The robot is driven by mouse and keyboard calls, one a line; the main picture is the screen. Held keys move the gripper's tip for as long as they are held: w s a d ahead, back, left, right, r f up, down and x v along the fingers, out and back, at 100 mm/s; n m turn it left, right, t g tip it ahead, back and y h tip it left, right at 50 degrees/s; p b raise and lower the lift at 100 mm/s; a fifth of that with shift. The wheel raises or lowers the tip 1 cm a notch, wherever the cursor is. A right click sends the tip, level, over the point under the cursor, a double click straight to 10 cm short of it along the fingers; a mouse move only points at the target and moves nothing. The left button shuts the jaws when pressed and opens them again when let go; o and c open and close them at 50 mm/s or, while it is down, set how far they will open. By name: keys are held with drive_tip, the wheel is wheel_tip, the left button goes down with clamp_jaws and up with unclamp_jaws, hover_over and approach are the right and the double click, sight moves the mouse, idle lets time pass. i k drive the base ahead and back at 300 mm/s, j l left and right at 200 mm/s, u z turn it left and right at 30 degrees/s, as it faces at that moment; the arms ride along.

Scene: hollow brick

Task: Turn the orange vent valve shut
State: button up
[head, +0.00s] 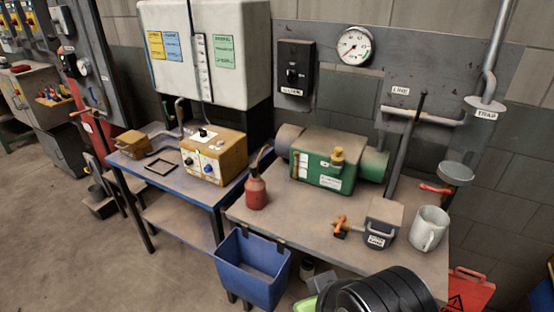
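A small valve with an orange handle (342,222) is on the right-hand bench, in front of the green machine and left of a small grey labelled box. Its handle sticks up and a short arm points right towards the box. It is too small to tell whether it is open or shut. My gripper is not in view.
The bench (290,228) also holds a green machine (325,160), a red oil can (256,190), a grey box (382,222) and a pale mug (428,228). A dark rod (406,150) rises behind the box. A blue bin (252,268) hangs at the front edge.

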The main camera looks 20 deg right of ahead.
sight(343, 218)
drive_tip(key=l+u, duration=0.2)
drive_tip(key=u, duration=0.2)
drive_tip(key=l+u, duration=0.2)
drive_tip(key=u, duration=0.25)
drive_tip(key=l+u, duration=0.2)
drive_tip(key=u, duration=0.2)
drive_tip(key=k+l+u, duration=0.1)
drive_tip(key=u, duration=0.35)
